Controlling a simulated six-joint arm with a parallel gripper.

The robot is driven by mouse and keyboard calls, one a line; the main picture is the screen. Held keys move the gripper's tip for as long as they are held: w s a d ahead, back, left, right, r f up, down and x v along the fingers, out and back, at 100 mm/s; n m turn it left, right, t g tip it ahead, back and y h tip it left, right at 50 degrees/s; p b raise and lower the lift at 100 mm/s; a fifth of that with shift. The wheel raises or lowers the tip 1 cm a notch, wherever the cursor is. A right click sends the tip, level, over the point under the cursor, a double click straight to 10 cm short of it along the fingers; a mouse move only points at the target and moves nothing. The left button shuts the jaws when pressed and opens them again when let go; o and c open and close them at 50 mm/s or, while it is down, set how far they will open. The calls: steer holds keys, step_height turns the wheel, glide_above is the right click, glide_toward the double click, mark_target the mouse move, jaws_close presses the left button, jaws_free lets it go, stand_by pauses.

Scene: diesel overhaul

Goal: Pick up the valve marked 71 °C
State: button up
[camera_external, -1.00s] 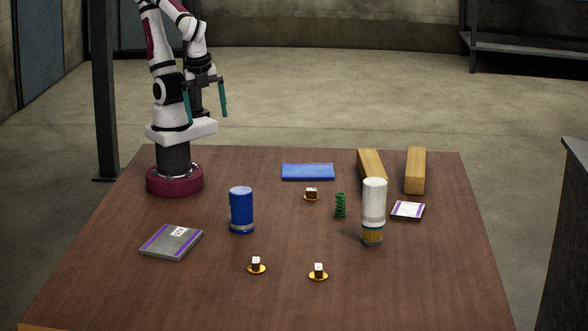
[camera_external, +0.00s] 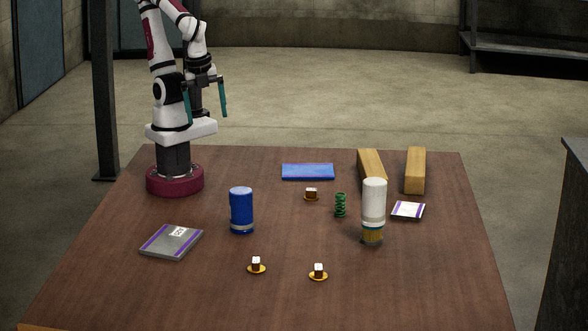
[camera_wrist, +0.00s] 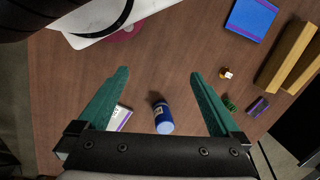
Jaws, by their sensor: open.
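Three small valves with brass flanges and pale marked faces sit on the brown table: one at the front left (camera_external: 256,265), one at the front centre (camera_external: 318,271) and one farther back (camera_external: 311,194). Their markings are too small to read, so I cannot tell which is 71 °C. The back valve also shows in the wrist view (camera_wrist: 226,74). My gripper (camera_external: 206,106) is open and empty, high above the table's back left, well away from all three valves. Its teal fingers (camera_wrist: 160,74) are spread wide in the wrist view.
A blue canister (camera_external: 241,211) and a white filter-like cylinder (camera_external: 373,205) stand upright. A green spring (camera_external: 340,205), a blue pad (camera_external: 308,172), two wooden blocks (camera_external: 415,170), a grey box (camera_external: 172,242) and a small box (camera_external: 408,210) lie around. The front right of the table is clear.

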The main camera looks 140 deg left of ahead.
steer(key=c, duration=0.6)
steer(key=w+a+f+t, duration=0.1)
steer(key=w+a+t, duration=0.15)
steer(key=w, duration=0.85)
steer(key=w+a+f+t, duration=0.1)
steer(key=w+t, duration=0.2)
steer(key=w, duration=0.8)
steer(key=m+t+h, duration=0.3)
steer(key=t+h, duration=0.1)
steer(key=h, duration=0.6)
glide_above(255, 262)
steer(key=s+a, duration=0.3)
steer(key=a, duration=0.1)
step_height(255, 262, down, 11)
steer(key=shift+g, duration=0.35)
steer(key=f, duration=0.4)
steer(key=d+f, duration=0.1)
steer(key=f, duration=0.1)
steer(key=shift+d+f, duration=0.1)
steer(key=shift+f, duration=0.15)
steer(key=x, duration=0.5)
